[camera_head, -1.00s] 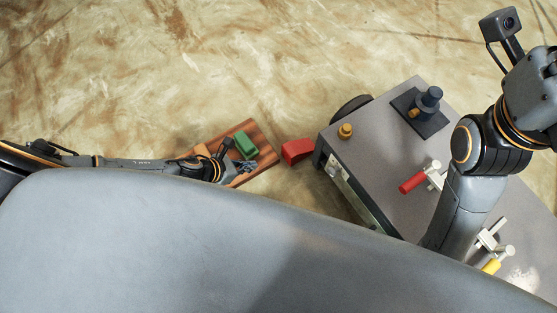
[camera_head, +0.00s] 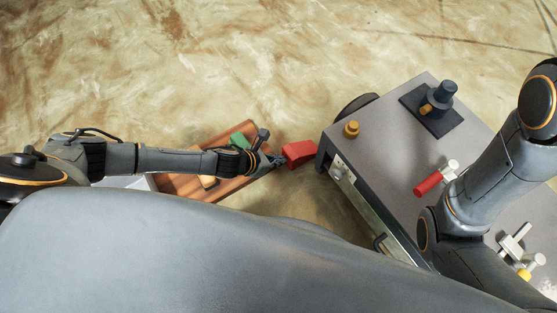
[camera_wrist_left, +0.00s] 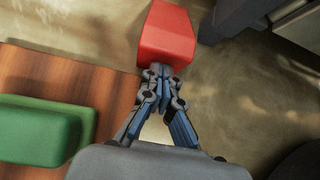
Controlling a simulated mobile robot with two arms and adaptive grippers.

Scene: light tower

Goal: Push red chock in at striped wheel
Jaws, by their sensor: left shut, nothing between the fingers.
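The red chock (camera_head: 300,152) lies on the floor by the near left corner of the grey cart (camera_head: 385,140). It also shows at the top of the left wrist view (camera_wrist_left: 167,36). My left gripper (camera_head: 281,161) is shut and empty, with its fingertips (camera_wrist_left: 160,72) at the near end of the chock, touching it or almost so. A dark wheel (camera_head: 358,104) shows partly behind the cart's far left side; I see no stripes on it. The wheel at the chock is hidden or cannot be made out. My right arm crosses the cart, its gripper out of view.
A wooden board (camera_head: 185,186) with a green block (camera_head: 239,140) and an orange block (camera_head: 208,182) lies under my left arm. The cart top carries a yellow knob (camera_head: 351,128), a dark post (camera_head: 445,92), a red handle (camera_head: 428,184) and a yellow handle (camera_head: 524,273). Floor beyond is clear.

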